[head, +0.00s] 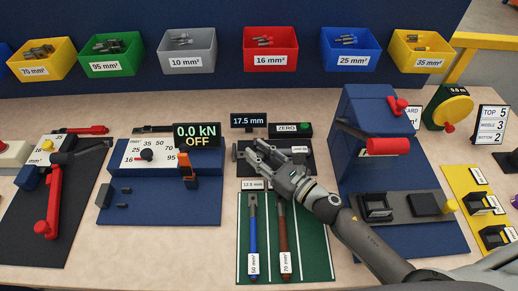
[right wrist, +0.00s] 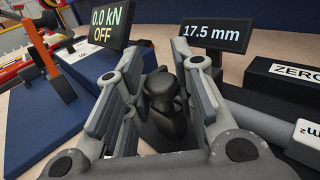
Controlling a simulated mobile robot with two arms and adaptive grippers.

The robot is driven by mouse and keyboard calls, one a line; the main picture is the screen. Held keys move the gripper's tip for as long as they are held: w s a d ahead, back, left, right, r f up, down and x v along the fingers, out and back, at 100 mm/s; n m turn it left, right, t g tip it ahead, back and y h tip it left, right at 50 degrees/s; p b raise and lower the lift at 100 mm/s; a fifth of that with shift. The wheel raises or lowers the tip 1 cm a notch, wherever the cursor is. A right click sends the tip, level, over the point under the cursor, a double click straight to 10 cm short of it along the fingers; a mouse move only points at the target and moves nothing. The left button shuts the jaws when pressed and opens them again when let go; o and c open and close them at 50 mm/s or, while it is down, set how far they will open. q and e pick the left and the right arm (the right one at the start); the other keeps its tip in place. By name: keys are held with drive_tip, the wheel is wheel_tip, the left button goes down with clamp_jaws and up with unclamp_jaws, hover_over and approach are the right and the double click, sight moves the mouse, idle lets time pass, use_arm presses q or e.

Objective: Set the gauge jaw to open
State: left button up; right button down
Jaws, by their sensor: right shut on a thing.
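The gauge (head: 303,163) sits on a dark base in the middle of the bench. Its display (head: 248,120) reads 17.5 mm and also shows in the right wrist view (right wrist: 214,33). My right gripper (head: 258,151) reaches over the gauge from the lower right. In the right wrist view its fingers (right wrist: 160,75) stand on either side of a black rounded knob (right wrist: 161,92), apparently the gauge jaw's handle, and are shut on it. The gripper hides much of the jaw in the head view. My left gripper is not in view.
A ZERO box (head: 290,130) with a green button stands right behind the gauge. A green mat (head: 306,262) in front holds a blue and a brown rod. A blue press (head: 372,110) stands close on the right, and a tester reading 0.0 kN OFF (head: 197,135) on the left.

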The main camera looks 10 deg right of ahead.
drive_tip(key=c, duration=1.7)
unclamp_jaws()
drive_tip(key=shift+s+a+f, duration=0.1)
drive_tip(key=shift+f, duration=0.05)
drive_tip(key=o, duration=0.5)
drive_tip(key=shift+s, duration=0.15)
drive_tip(key=shift+c, duration=0.2)
drive_tip(key=v, duration=1.2)
